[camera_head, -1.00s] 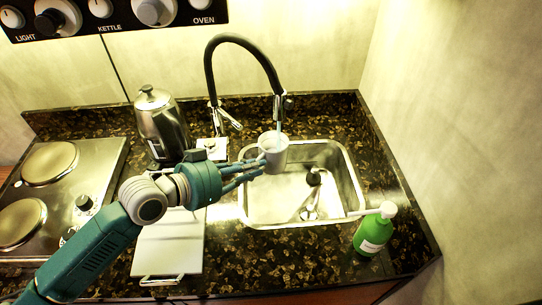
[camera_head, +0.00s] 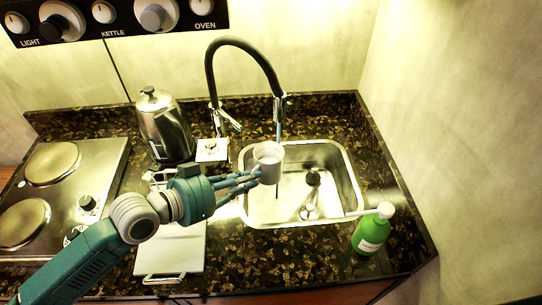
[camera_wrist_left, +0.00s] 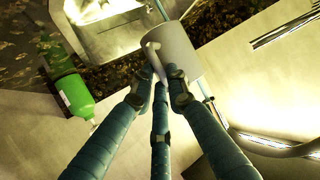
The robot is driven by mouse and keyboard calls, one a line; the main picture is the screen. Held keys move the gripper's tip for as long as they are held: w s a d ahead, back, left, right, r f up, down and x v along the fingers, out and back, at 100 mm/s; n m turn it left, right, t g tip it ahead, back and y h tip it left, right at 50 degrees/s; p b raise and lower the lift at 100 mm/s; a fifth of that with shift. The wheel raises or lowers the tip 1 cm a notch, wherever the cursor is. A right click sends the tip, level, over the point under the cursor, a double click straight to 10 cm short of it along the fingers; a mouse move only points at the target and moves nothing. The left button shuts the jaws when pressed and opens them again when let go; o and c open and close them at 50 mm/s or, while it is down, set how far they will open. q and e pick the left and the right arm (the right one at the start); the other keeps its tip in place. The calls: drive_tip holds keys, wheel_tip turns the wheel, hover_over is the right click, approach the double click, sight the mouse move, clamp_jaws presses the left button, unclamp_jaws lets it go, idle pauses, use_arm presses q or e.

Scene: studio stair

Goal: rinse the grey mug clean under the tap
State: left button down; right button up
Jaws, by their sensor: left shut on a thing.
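The grey mug (camera_head: 268,155) is upright or nearly so above the left part of the sink (camera_head: 352,185). My left gripper (camera_head: 256,177) is shut on it from the left. In the left wrist view the mug (camera_wrist_left: 180,52) sits at the fingertips (camera_wrist_left: 160,82), its handle towards the fingers. The black hose tap (camera_head: 240,41) arches over from behind. A thin bluish stream (camera_head: 277,130) hangs from its spout and shows again below the mug; I cannot tell whether it enters the mug or passes behind. The mug's inside is too small to judge for dirt. My right gripper is out of view.
A green soap bottle (camera_head: 372,233) stands right of the sink, its nozzle over the rim. A steel kettle (camera_head: 165,128) and a hob (camera_head: 75,165) are at left. A white board (camera_head: 170,250) lies left of the sink. A dark round object (camera_head: 313,178) is in the basin.

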use_arm(q)
drive_tip(key=shift+s+a+r, duration=0.1)
drive_tip(key=shift+s+a, duration=0.6)
drive_tip(key=shift+s, duration=0.2)
drive_tip(key=shift+s+a+r, duration=0.1)
drive_tip(key=shift+s+a, duration=0.6)
drive_tip(key=shift+s, duration=0.15)
drive_tip(key=s+a+r+p, duration=0.3)
drive_tip(key=s+r+p, duration=0.1)
idle(0.7)
drive_tip(key=shift+w+a+f, duration=0.1)
drive_tip(key=shift+w+a, duration=0.05)
idle(0.5)
drive_tip(key=s+a+r+b, duration=0.2)
drive_tip(key=a+b, duration=0.4)
drive_tip(key=a, duration=0.5)
drive_tip(key=shift+b, duration=0.4)
